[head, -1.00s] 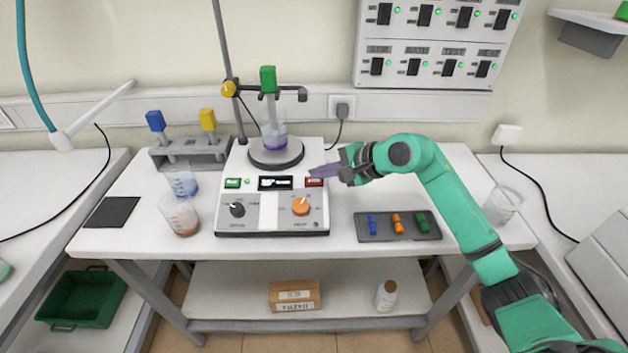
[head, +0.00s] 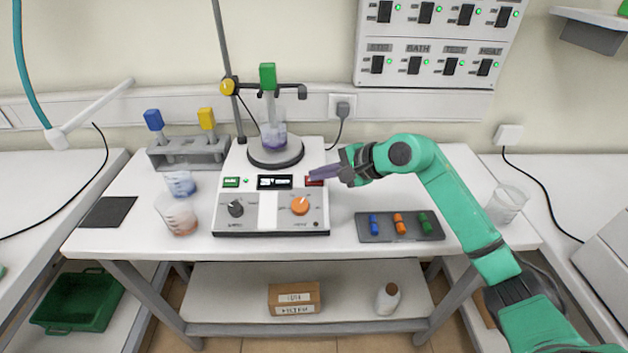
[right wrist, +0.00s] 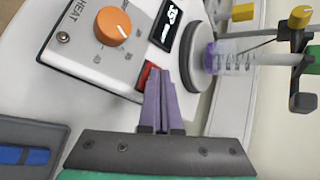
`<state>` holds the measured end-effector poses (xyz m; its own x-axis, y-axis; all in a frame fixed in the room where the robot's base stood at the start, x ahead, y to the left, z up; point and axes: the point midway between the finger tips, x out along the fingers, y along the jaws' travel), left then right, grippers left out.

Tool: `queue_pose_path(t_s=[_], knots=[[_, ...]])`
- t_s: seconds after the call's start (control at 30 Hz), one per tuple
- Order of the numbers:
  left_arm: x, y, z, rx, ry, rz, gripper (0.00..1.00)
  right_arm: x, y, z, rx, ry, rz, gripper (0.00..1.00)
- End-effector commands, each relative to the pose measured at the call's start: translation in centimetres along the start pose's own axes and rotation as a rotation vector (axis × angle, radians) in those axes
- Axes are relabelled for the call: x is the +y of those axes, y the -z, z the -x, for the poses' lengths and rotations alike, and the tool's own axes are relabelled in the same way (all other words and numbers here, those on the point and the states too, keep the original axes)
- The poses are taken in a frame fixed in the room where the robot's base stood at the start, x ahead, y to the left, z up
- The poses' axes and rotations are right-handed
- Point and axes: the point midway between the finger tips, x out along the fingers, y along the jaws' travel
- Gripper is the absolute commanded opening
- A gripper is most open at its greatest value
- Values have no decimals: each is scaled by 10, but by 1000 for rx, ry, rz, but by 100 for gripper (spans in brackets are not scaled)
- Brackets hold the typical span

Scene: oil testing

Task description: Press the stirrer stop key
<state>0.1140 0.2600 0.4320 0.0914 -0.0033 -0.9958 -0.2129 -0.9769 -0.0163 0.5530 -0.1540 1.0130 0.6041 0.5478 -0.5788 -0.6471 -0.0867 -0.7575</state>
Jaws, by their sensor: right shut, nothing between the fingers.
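The stirrer hotplate unit (head: 270,222) stands in the middle of the bench. Its red key (head: 314,183) is at the right of the dark display (head: 275,182), and a green key (head: 231,183) is at the left. My right gripper (head: 312,175) is shut and empty, with its purple fingers reaching left to the red key. In the right wrist view the fingertips (right wrist: 158,75) overlap the edge of the red key (right wrist: 147,74). I cannot tell whether they touch or press it. My left gripper is not in view.
A beaker (head: 272,135) stands on the round plate behind the keys, under a green-topped probe (head: 268,78) on a stand. The orange knob (head: 300,206) is in front of the red key. A grey tray (head: 370,234) lies front right; beakers (head: 176,214) stand left.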

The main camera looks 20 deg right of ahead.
Motion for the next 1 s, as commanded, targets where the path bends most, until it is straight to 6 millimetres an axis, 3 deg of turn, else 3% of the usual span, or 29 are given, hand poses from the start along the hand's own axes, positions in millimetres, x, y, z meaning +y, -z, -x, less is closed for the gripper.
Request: queue_pose_path(t_s=[1.0], knots=[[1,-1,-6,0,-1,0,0,0,1,-1,1,0,1,0]])
